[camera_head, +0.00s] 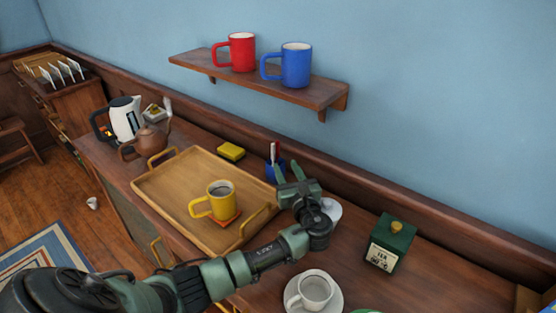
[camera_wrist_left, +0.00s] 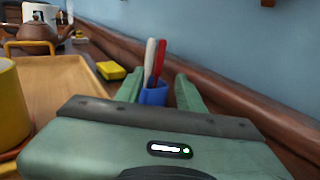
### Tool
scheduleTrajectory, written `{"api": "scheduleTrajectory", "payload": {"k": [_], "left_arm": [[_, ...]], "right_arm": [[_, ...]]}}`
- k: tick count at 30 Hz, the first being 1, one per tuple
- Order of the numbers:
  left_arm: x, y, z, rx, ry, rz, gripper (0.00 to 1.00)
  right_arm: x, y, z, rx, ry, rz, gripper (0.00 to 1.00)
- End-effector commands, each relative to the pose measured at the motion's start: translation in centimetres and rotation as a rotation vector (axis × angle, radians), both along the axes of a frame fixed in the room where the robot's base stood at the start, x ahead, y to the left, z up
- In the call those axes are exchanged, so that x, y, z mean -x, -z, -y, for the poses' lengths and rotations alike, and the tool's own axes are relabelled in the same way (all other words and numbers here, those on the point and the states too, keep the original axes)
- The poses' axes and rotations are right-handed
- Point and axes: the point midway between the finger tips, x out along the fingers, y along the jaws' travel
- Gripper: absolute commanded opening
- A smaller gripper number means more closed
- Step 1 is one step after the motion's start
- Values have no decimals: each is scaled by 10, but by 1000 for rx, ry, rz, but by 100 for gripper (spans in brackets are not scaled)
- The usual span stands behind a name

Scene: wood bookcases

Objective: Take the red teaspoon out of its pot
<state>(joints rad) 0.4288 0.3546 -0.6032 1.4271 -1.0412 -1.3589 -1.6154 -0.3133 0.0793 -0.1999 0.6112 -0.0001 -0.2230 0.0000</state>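The red teaspoon (camera_wrist_left: 159,60) stands upright in a small blue pot (camera_wrist_left: 154,96), beside a white one (camera_wrist_left: 149,58). In the head view the blue pot (camera_head: 274,171) stands near the back of the counter, right of the tray, with the red handle (camera_head: 277,150) rising from it. My left gripper (camera_head: 288,168) is open and empty, its fingers pointing towards the pot. In the left wrist view the pot and handles show between the two green fingers (camera_wrist_left: 160,88), farther off. The lower part of the pot is hidden behind the gripper body. My right gripper is out of view.
A wooden tray (camera_head: 160,192) with a yellow mug (camera_head: 222,203) lies left of the gripper. A yellow sponge (camera_head: 231,151) lies behind it. A green tea box (camera_head: 390,244) and a white cup (camera_head: 314,291) stand to the right. A shelf (camera_head: 325,95) with mugs hangs above.

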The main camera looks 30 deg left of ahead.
Motion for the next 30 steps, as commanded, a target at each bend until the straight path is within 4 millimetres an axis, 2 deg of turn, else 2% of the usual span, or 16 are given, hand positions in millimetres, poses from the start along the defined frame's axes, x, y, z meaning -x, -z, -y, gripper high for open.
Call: {"api": "scheduleTrajectory", "payload": {"k": [3,7,16,25,29,30], "left_arm": [[-6,-4,-7,-1,-3,5,38],[-14,-4,-18,0,-5,4,38],[-43,-3,-51,-1,-4,3,38],[-46,-3,-54,2,-2,4,38],[-46,-3,-54,2,-2,4,2],[-46,-3,-54,2,-2,4,0]], "right_arm": [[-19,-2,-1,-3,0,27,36],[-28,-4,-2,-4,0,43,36],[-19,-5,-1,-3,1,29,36],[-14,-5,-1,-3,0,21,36],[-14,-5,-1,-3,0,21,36],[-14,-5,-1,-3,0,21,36]]}}
